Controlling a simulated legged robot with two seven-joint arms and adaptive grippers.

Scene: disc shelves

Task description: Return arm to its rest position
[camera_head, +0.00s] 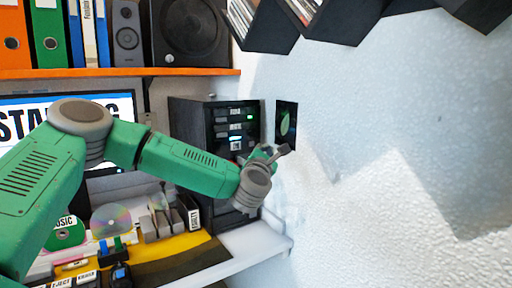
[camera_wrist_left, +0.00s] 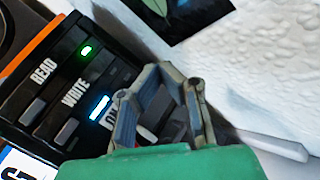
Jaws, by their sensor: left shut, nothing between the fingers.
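My left arm, green with grey joints, reaches in from the left in the head view. My left gripper (camera_head: 280,152) is in front of the black disc drive tower (camera_head: 188,122), close to the wall. In the left wrist view the gripper (camera_wrist_left: 155,72) is shut, its fingertips together with nothing between them. Behind it the tower (camera_wrist_left: 75,60) shows READ and WRITE labels, a green light and a bright blue-white light. I cannot tell whether the fingers touch the tower. My right gripper is not in view.
An orange shelf (camera_head: 120,72) holds binders and speakers above. A monitor (camera_head: 22,117) stands behind my arm. Discs (camera_head: 110,220) and a small rack (camera_head: 165,222) lie on the desk (camera_head: 255,243). Black wall shelves (camera_head: 340,22) hang at top right. The white wall (camera_head: 400,130) is close on the right.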

